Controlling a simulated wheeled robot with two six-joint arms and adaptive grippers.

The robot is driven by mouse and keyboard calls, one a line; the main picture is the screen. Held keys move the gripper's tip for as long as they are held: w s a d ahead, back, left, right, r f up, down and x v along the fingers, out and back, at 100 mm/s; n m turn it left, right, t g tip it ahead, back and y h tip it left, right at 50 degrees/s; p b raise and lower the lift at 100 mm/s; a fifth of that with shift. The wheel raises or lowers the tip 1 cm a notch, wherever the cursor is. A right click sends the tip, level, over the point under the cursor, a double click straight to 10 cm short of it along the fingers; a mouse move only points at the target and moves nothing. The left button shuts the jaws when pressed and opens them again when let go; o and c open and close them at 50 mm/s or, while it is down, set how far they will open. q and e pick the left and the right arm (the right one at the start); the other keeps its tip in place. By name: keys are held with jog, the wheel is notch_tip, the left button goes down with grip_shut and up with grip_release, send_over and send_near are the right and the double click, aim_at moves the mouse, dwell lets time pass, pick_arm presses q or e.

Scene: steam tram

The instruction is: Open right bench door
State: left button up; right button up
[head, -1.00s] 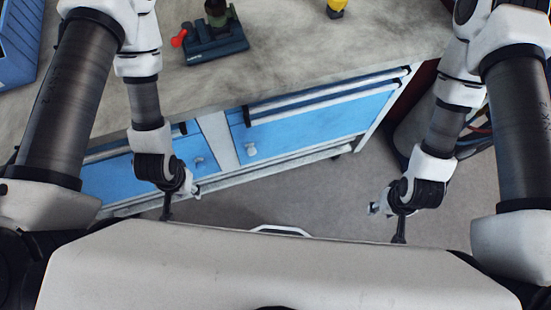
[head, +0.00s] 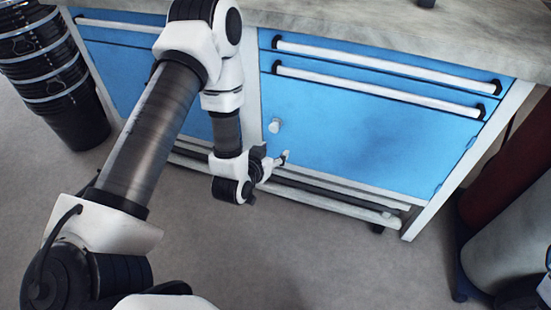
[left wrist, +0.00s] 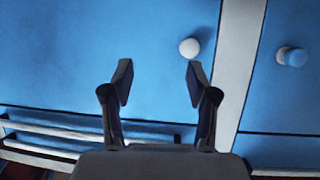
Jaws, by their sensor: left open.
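The right bench door (head: 345,135) is a blue panel, shut, below two drawers. Its white round knob (head: 275,126) is near its left edge, beside the pale post. My left gripper (head: 284,157) is in front of this door, a little below the knob in the head view. In the left wrist view, which seems upside down, my left gripper (left wrist: 160,80) is open and empty. The knob (left wrist: 189,47) shows just beyond one fingertip, apparently apart from it. Another knob (left wrist: 291,57) is across the post. My right gripper is out of view.
Two drawers with long white handles (head: 375,88) are above the door. A white lower rail (head: 340,205) runs beneath it. Stacked black bins (head: 50,75) stand at the left, and a grey cylinder (head: 510,245) at the right. The floor before the bench is clear.

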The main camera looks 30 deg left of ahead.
aim_at(273, 131)
pick_arm(q)
jog(key=w+a+f+t+y+b, duration=0.1)
jog(key=w+a+b, duration=0.1)
jog(key=w+b, duration=0.1)
jog(key=w+a+f+t+y+b, duration=0.1)
jog(key=w+a+b, duration=0.1)
jog(key=w+b, duration=0.2)
jog(key=w+a+f+n+t+b, duration=0.1)
jog(key=w+a+t+b, duration=0.1)
jog(key=b, duration=0.3)
jog(key=shift+w+a+f+y, duration=0.1)
jog(key=shift+w+a+y, duration=0.1)
jog(key=shift+w, duration=0.25)
jog(key=shift+w+a+f+y, duration=0.1)
jog(key=shift+w+y, duration=0.1)
jog(key=shift+w, duration=0.25)
jog(key=shift+w+r, duration=0.1)
jog(key=shift+w, duration=0.2)
grip_shut()
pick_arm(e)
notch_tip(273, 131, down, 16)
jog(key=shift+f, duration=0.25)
